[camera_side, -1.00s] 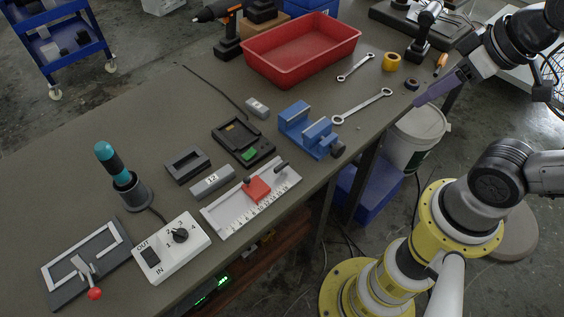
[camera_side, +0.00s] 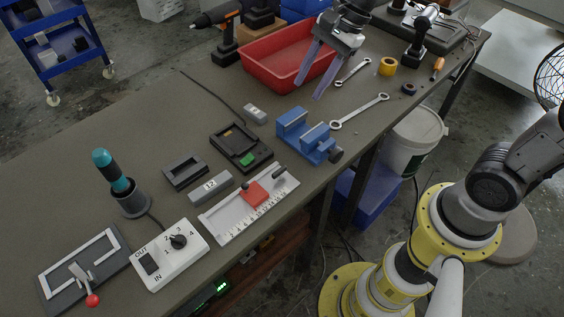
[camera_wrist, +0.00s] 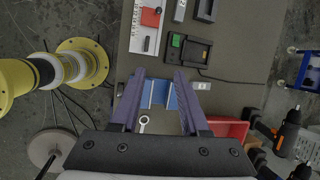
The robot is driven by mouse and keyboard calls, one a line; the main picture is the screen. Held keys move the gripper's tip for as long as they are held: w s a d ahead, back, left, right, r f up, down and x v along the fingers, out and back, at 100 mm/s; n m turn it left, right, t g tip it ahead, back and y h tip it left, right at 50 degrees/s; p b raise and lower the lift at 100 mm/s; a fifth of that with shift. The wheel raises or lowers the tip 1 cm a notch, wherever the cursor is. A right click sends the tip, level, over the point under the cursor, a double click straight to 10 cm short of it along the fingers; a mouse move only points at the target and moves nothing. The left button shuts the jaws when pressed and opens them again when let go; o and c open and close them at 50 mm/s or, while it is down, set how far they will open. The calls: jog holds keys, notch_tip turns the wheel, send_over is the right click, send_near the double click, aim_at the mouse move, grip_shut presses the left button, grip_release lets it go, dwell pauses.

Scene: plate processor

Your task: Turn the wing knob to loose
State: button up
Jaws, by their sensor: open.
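No part is labelled as the wing knob, and I cannot tell which it is. The blue vise (camera_side: 308,134) has a dark knob (camera_side: 336,155) at its right end. The white scale plate (camera_side: 228,218) carries a red slider (camera_side: 255,194) and a small black handle (camera_side: 279,171). The white switch box (camera_side: 186,263) has a black rotary knob (camera_side: 178,242) among numbers. My gripper (camera_side: 308,91) is open and empty, fingers down, above the table near the red bin. In the wrist view the vise (camera_wrist: 158,94) shows between my fingers (camera_wrist: 160,74), below them.
A red bin (camera_side: 261,68) stands behind my gripper. Wrenches (camera_side: 360,110), tape rolls (camera_side: 388,66) and a screwdriver (camera_side: 438,68) lie to the right. A black charger (camera_side: 232,158) with a green part lies left of the vise.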

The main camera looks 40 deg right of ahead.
notch_tip(320, 180, down, 7)
jog(key=w+m+g, duration=0.1)
jog(key=w+g, duration=0.1)
jog(key=w, duration=0.1)
send_near(280, 170)
jog(key=x, duration=0.8)
grip_shut()
